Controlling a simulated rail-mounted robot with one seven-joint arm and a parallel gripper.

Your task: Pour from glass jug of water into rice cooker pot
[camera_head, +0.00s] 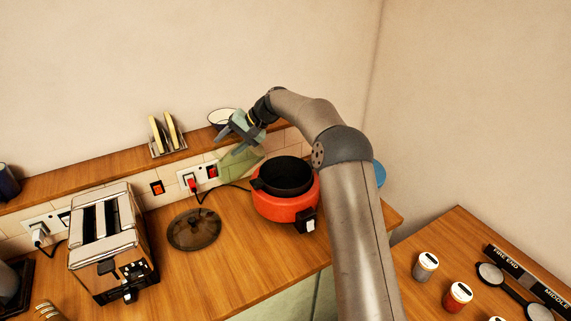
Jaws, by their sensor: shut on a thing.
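The red rice cooker (285,209) stands on the wooden counter with its black pot (284,180) open at the top. The pot's inside is dark, and I cannot tell whether it holds anything. My gripper (238,133) is shut on the pale green, see-through glass jug (240,165). It holds the jug up and left of the pot, close to the tiled wall in the picture. The jug looks tilted, and part of it is hidden by the gripper. I cannot make out the water level or any stream.
A dark glass lid (194,230) lies on the counter left of the cooker. A toaster (108,242) stands further left. A rack with toast (166,135) and a bowl (222,117) sit on the shelf (90,180). Jars (425,267) stand on the right-hand table.

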